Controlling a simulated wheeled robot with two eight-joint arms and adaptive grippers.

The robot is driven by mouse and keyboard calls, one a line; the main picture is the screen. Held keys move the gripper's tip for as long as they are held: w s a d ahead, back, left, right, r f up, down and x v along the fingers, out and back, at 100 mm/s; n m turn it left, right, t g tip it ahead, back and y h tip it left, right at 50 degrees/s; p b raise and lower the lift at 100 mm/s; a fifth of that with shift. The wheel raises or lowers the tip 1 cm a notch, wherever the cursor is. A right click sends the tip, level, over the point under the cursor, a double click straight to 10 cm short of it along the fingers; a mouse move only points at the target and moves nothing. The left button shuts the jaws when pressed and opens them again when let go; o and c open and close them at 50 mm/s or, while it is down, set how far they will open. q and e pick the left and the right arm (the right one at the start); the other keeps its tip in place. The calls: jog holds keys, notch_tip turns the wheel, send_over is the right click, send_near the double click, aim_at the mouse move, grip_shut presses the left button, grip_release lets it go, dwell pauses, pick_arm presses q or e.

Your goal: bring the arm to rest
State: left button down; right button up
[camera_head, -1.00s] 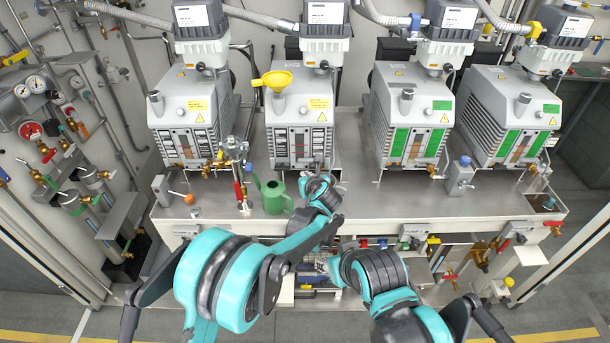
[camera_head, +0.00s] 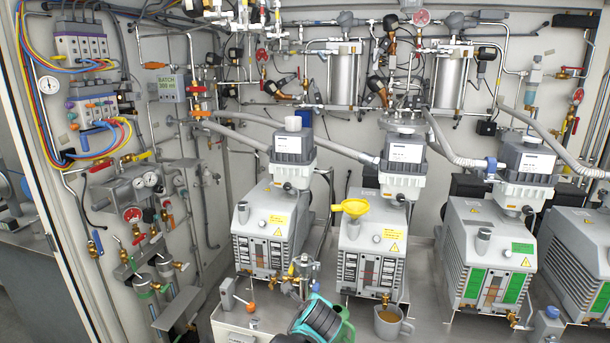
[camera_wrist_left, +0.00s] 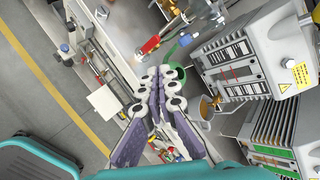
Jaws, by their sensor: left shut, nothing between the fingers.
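In the left wrist view my left gripper (camera_wrist_left: 163,76) has its fingers together and nothing between them. It points toward the bench edge, and the green can (camera_wrist_left: 179,73) shows just beyond the fingertips; I cannot tell the gap. A teal and black part of my arm (camera_head: 318,320) shows at the bottom of the head view, in front of the green can (camera_head: 346,328) and partly hiding it. The fingers cannot be made out in the head view. My right gripper is in neither current view.
A jug with amber liquid (camera_head: 391,324) stands right of the green can, in front of a pump (camera_head: 372,252) with a yellow funnel (camera_head: 352,207). More pumps (camera_head: 488,252) stand to the right. Valves and gauges (camera_head: 148,222) line the left wall. Floor (camera_wrist_left: 40,85) is free beyond the bench.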

pick_arm(q)
jog(key=s+a+r+n+g, duration=0.2)
jog(key=s+a+n, duration=1.1)
jog(key=s+a, duration=0.2)
jog(key=s+a+f+n, duration=0.2)
jog(key=s+n, duration=0.3)
jog(key=s, duration=0.1)
jog(key=s+a+f+n, duration=0.2)
jog(key=s+f+n, duration=0.1)
jog(key=s+n, duration=0.3)
jog(key=shift+s+g+h, duration=0.3)
jog(key=shift+g, duration=0.1)
jog(key=shift+a, duration=0.1)
